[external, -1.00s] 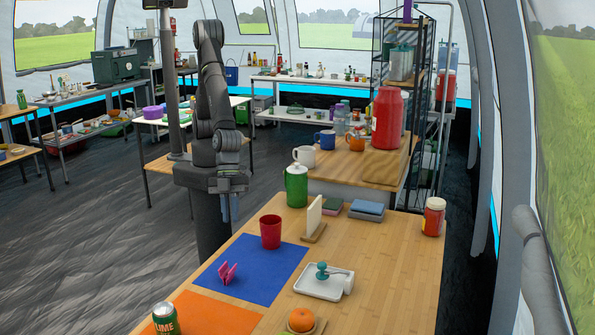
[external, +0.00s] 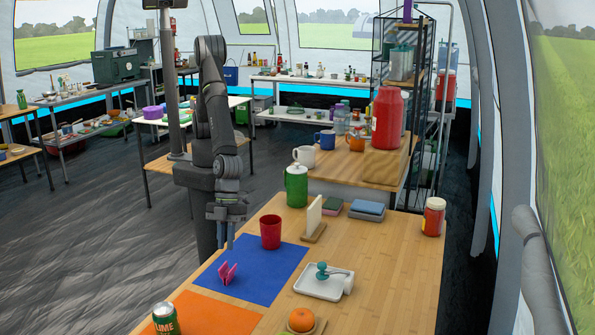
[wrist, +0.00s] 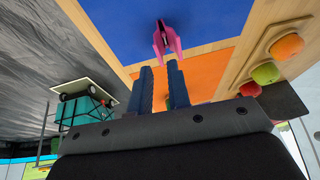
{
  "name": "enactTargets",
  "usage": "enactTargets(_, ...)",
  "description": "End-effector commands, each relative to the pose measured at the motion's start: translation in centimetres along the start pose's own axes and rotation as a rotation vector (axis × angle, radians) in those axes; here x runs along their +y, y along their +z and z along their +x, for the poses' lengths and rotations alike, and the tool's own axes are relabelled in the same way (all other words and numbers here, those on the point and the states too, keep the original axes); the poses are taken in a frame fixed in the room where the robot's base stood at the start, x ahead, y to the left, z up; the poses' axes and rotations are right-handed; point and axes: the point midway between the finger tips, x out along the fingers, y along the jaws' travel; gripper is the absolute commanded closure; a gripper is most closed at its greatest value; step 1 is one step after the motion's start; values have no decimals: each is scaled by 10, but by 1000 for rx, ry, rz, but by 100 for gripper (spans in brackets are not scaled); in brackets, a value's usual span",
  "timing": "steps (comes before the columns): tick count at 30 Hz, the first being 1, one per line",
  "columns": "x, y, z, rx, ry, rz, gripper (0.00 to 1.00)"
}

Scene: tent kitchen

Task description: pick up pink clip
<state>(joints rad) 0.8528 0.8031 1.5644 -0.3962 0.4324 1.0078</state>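The pink clip (external: 228,273) stands on the blue mat (external: 272,273), near the mat's left edge. It also shows in the wrist view (wrist: 167,39), just beyond my fingertips. My gripper (external: 226,240) points down above the far left edge of the mat, apart from the clip and a little behind it. In the wrist view my gripper (wrist: 160,70) has its two blue fingers spread with a gap between them, and nothing is in the gap.
A white tray (external: 318,292) is to the right, an orange mat (external: 215,315) in front, and a green can (external: 165,319) at front left.

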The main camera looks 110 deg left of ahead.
Motion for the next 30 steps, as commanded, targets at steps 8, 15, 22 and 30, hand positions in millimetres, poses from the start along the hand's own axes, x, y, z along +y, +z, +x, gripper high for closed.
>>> enactTargets(8,1,0,17,0,1,-1,83)
enactTargets(15,4,0,50,-2,1,-1,83)
enactTargets(22,3,-1,64,0,0,-1,83)
enactTargets(30,3,-1,64,0,0,-1,97)
